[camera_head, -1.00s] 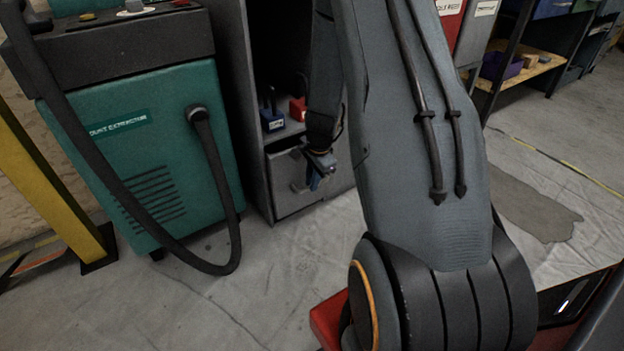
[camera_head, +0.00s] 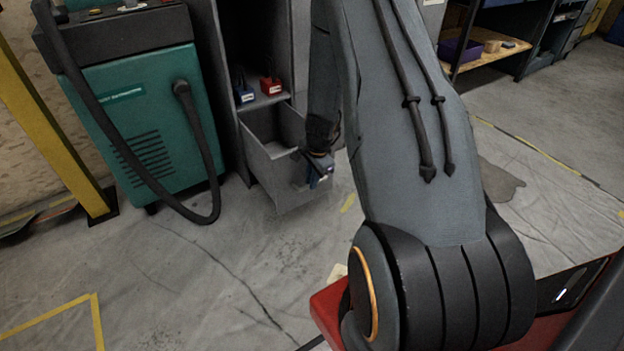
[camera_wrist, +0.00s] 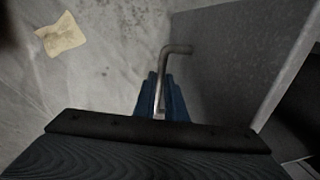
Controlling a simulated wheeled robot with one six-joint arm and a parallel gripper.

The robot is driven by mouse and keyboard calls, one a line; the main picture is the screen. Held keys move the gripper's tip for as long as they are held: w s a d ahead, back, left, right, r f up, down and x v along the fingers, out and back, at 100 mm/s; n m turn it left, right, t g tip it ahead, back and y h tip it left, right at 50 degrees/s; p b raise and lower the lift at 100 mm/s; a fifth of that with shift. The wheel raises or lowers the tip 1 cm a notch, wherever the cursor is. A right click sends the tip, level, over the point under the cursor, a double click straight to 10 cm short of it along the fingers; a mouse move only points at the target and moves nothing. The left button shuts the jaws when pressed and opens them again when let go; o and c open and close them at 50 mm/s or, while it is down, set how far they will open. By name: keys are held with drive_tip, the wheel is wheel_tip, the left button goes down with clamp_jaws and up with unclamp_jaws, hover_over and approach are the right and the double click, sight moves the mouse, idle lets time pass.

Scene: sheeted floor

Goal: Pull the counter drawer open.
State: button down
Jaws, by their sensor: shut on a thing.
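The grey counter drawer (camera_head: 278,181) stands pulled out of its grey cabinet (camera_head: 228,85) in the head view, its open top showing an inside that looks empty. My gripper (camera_head: 318,180) is at the drawer's front, partly hidden by my own arm. In the wrist view, the blue fingers of my gripper (camera_wrist: 161,100) are shut on the drawer's bar handle (camera_wrist: 178,49), whose bent end sticks out beyond the fingertips. The drawer front (camera_wrist: 225,60) lies to the right of the fingers.
A blue block (camera_head: 244,94) and a red block (camera_head: 271,86) sit on the shelf above the drawer. A green extractor (camera_head: 145,125) with a black hose stands left of the cabinet. A yellow post (camera_head: 50,130) is at the far left. The floor in front is clear.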

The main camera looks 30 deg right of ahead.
idle(0.3)
drive_tip(key=c, duration=1.8)
unclamp_jaws()
drive_tip(key=r+p, duration=0.1)
drive_tip(key=r, duration=0.1)
drive_tip(key=s+r+p, duration=0.1)
drive_tip(key=r, duration=0.2)
drive_tip(key=r+p, duration=0.1)
drive_tip(key=r, duration=0.1)
drive_tip(key=shift+s+r+p, duration=0.3)
